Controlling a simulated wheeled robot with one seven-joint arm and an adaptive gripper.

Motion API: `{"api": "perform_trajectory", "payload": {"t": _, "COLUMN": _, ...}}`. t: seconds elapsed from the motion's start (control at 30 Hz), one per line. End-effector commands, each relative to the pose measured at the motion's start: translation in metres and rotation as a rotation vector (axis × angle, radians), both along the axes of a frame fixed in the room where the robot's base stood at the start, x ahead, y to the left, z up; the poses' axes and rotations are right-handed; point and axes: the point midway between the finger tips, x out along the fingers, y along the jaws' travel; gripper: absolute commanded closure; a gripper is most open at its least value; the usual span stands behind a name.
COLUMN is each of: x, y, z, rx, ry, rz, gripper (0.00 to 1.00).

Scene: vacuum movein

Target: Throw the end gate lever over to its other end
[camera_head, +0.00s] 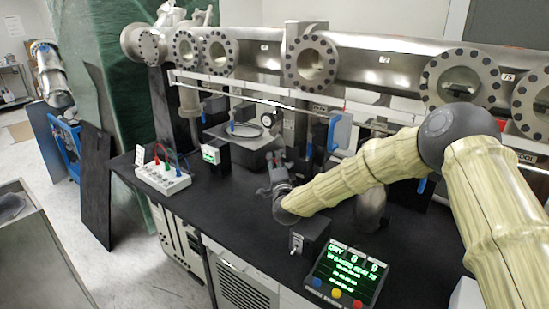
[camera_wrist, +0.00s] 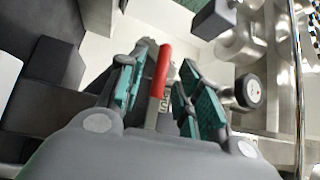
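A lever with a red grip (camera_wrist: 164,62) and a grey lower part stands between the two teal-padded fingers of my gripper (camera_wrist: 160,88) in the wrist view. Gaps show between the lever and the pads, so my gripper looks open around it and not clamped. Small lettering shows beside the lever's lower part, too small to read surely. In the head view my gripper (camera_head: 276,166) is over the black bench, just in front of a dark raised plate. I cannot make out the red lever there; my gripper and arm probably cover it.
A large steel pipe with round flanged ports (camera_head: 384,66) runs along the back. A blue-handled part (camera_head: 340,130) stands right of my gripper. A switch box (camera_head: 309,237), a green-lit display (camera_head: 345,274) and a white terminal box (camera_head: 163,178) stand on the bench (camera_head: 225,215). A round gauge (camera_wrist: 250,90) is right of the fingers.

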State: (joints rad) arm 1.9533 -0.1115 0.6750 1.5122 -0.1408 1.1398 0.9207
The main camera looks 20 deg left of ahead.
Motion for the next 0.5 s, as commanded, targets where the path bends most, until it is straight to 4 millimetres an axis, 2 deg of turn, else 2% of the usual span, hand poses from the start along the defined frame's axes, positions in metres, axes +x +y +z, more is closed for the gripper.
{"api": "perform_trajectory", "payload": {"t": 0.2, "x": 0.013, "y": 0.006, "z": 0.002, "rx": 0.0, "ry": 0.001, "rz": 0.0, "gripper": 0.65}}
{"api": "perform_trajectory", "payload": {"t": 0.5, "x": 0.016, "y": 0.007, "z": 0.002, "rx": 0.0, "ry": 0.001, "rz": 0.0, "gripper": 0.65}}
